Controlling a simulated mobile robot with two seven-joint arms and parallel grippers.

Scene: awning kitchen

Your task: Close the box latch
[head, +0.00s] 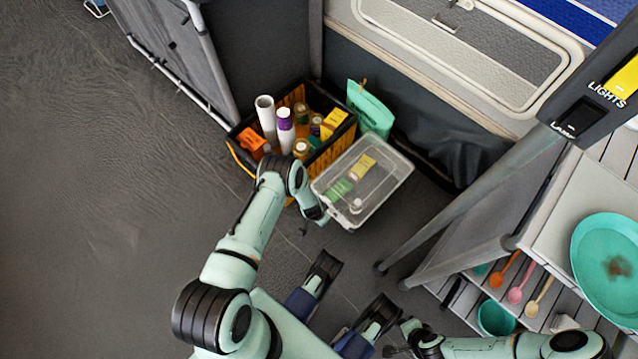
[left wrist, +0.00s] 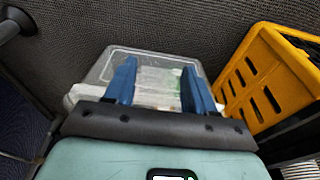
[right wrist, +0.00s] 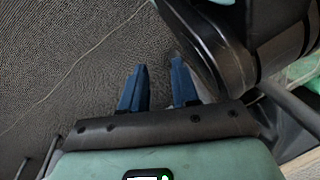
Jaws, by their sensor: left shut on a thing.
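The clear plastic box (head: 390,191) stands on the floor with its lid on, and small yellow and green items show inside. My left gripper (head: 322,218) is at its near left side. In the left wrist view my left gripper's blue fingers (left wrist: 160,82) stand apart, shut on the near edge of the box (left wrist: 152,58). The latch itself is hidden by the gripper, so its position cannot be told. My right gripper (right wrist: 155,85) is open and empty above the floor, away from the box.
A yellow and black crate (head: 238,160) with bottles and rolls stands just behind and left of the box. A green bag (head: 370,110) is behind it. Floor at the left is clear.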

